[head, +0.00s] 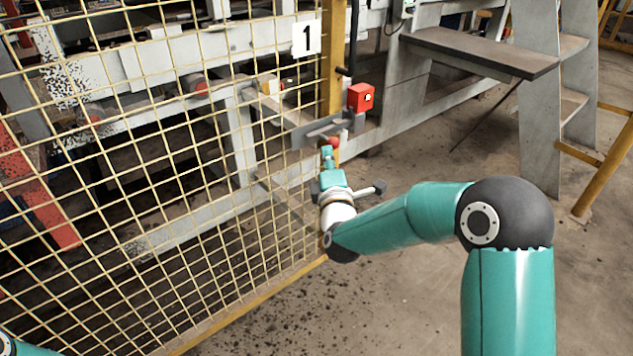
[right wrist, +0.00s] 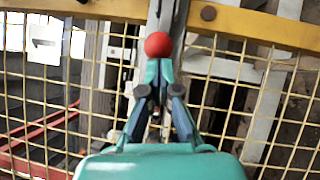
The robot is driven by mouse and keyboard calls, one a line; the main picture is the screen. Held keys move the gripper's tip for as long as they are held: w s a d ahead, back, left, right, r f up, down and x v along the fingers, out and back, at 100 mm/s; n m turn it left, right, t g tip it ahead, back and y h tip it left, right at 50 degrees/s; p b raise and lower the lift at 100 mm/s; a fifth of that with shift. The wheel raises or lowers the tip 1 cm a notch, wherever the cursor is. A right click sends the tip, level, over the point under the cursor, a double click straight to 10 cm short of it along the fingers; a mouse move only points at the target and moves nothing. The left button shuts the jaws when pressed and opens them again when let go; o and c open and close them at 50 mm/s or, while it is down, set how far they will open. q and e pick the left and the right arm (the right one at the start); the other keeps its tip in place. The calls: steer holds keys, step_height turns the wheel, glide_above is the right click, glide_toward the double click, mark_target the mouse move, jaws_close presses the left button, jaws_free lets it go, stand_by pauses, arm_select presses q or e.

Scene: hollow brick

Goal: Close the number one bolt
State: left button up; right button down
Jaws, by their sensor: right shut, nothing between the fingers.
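A white sign with a black 1 (head: 307,38) hangs on the yellow mesh gate; it also shows, tilted, in the right wrist view (right wrist: 45,42). Below it, a grey bolt (head: 318,132) lies across the gate's yellow edge post. Its red ball knob (head: 333,142) hangs at the bolt's lower side; the knob also shows in the right wrist view (right wrist: 158,45). My right gripper (head: 327,153) is shut and empty, its fingertips (right wrist: 160,68) right at the knob. I cannot tell whether they touch it. My left gripper is out of view.
A red box (head: 361,97) is mounted just right of the bolt. The yellow mesh gate (head: 180,180) fills the left side, with grey machinery behind it. A grey step platform (head: 480,50) stands at upper right. The concrete floor (head: 400,290) is clear below my right arm.

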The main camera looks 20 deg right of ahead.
steer(key=w+a+f+v, duration=0.1)
steer(key=a+v, duration=0.2)
steer(key=v, duration=1)
steer(key=d+f+g, duration=0.3)
steer(key=d+f, duration=0.2)
steer(key=f, duration=0.4)
steer(key=s+a+f+m+g+y, duration=0.1)
steer(key=s+f+m+g+y, duration=0.15)
steer(key=f, duration=0.65)
steer(key=s+a+f+m+g+y, duration=0.1)
steer(key=s+f+m+g, duration=0.2)
steer(key=f, duration=0.6)
steer(key=s+a+f+m+g+y, duration=0.2)
steer(key=s+a+f+m+g, duration=0.15)
steer(key=s, duration=0.35)
steer(key=s+a+f+m+g+y, duration=0.1)
steer(key=s+a+f+m+g, duration=0.15)
steer(key=s+m, duration=0.3)
steer(key=s+a+f+m+g+y, duration=0.2)
steer(key=s+f+m+g, duration=0.2)
steer(key=s, duration=0.3)
step_height(320, 180, up, 35)
steer(key=p, duration=3.5)
steer(key=shift+a+p, duration=0.25)
steer(key=shift+p, duration=0.15)
